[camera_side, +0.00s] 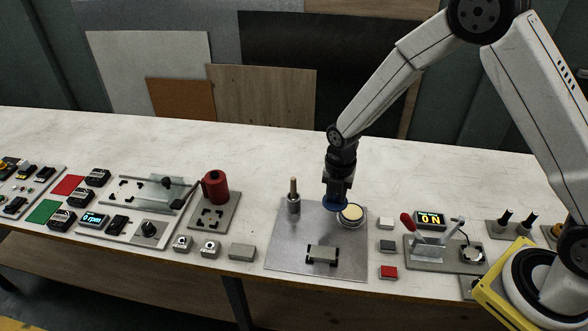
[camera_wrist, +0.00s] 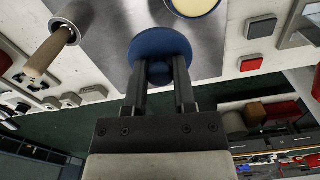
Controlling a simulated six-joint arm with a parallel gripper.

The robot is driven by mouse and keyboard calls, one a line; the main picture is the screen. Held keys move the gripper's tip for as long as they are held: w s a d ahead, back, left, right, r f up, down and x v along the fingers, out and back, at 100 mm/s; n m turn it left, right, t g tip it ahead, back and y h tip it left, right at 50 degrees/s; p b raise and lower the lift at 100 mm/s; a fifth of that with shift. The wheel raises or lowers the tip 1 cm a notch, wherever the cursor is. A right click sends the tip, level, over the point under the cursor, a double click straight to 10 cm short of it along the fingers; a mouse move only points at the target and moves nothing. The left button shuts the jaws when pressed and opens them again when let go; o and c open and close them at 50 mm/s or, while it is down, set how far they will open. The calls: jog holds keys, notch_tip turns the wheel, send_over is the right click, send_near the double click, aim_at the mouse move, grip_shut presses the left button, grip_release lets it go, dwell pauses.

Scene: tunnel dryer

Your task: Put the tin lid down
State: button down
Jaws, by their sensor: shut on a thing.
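The tin lid is a blue disc with a knob. It shows in the side view (camera_side: 335,204) and in the wrist view (camera_wrist: 160,43). My gripper (camera_side: 340,184), also in the wrist view (camera_wrist: 159,72), is shut on the lid's knob. The lid hangs over the metal plate (camera_side: 290,255); I cannot tell the exact gap below it. An open round tin (camera_side: 352,213) with pale yellow contents stands on the plate, just right of the lid. The tin also shows at the top of the wrist view (camera_wrist: 194,7).
A post with a wooden handle (camera_side: 294,196) stands on the plate, left of the lid. A dark bracket with a grey block (camera_side: 322,255) is at the plate's front. The plate's front left is bare.

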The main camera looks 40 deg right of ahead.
send_over(320, 214)
jog(key=shift+s+f, duration=0.15)
jog(key=shift+f, duration=1.15)
jog(key=shift+s+f, duration=0.15)
jog(key=shift+f, duration=1.1)
jog(key=shift+w+f, duration=0.15)
jog(key=shift+f, duration=0.05)
jog(key=shift+w+f, duration=0.1)
jog(key=shift+f, duration=1.55)
jog(key=shift+f, duration=0.15)
jog(key=shift+c, duration=2.2)
grip_release()
jog(key=shift+r, duration=0.2)
